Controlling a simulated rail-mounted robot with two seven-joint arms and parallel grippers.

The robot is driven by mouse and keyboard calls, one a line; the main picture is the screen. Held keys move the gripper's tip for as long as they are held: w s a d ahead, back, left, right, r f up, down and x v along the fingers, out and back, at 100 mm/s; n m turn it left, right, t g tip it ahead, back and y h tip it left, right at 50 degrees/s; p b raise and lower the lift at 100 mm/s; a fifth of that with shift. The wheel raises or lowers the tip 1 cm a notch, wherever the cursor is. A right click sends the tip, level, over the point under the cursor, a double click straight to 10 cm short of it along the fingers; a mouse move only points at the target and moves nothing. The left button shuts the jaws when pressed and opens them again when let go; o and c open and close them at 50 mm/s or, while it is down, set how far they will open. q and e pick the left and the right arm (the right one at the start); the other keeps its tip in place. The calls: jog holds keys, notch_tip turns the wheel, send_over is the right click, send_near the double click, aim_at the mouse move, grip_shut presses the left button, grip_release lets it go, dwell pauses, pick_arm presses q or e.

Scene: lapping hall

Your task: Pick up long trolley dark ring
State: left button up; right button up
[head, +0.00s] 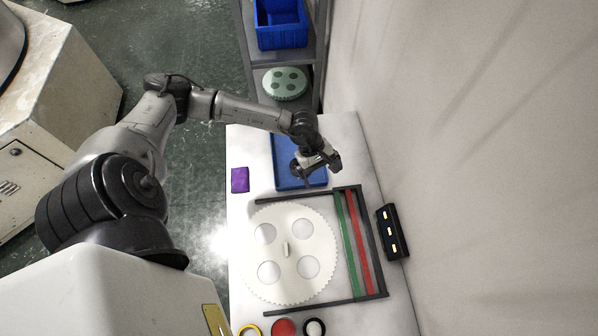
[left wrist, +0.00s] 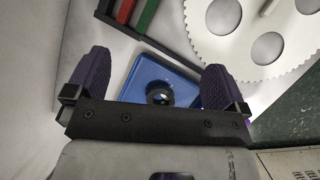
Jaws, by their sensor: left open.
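A dark ring (left wrist: 160,94) lies in a blue tray (left wrist: 133,92) in the left wrist view, seen between my spread fingers. The blue tray (head: 283,150) also shows in the head view on the white trolley top (head: 245,141), partly hidden by my left gripper. My left gripper (head: 317,174) is over the tray, open and empty. Its two purple fingers (left wrist: 152,82) stand apart on either side of the ring, with no contact visible. A second dark ring (head: 315,327) with a pale middle lies at the bottom edge of the head view. My right gripper is not in view.
A large white toothed disc (head: 287,278) lies beside a dark frame with green (head: 351,245) and red (head: 364,241) bars. A purple block (head: 240,180) lies left of the tray. A black box (head: 392,232) stands by the wall. A shelf holds a blue bin (head: 281,37).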

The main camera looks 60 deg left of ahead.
pick_arm(q)
jog(key=a+f+m+g+y+b, duration=0.25)
jog(key=a+y, duration=0.25)
jog(key=a, duration=0.7)
jog(key=shift+n+t, duration=0.25)
jog(key=shift+t, duration=0.2)
jog(key=f, duration=0.4)
jog(key=s+f+p, duration=0.1)
jog(key=f, duration=0.1)
jog(key=shift+f, duration=3.65)
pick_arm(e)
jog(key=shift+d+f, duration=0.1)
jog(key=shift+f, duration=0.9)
pick_arm(q)
jog(key=shift+c, duration=0.3)
jog(key=c, duration=0.9)
jog(key=shift+c, duration=0.4)
jog(key=shift+r, duration=0.15)
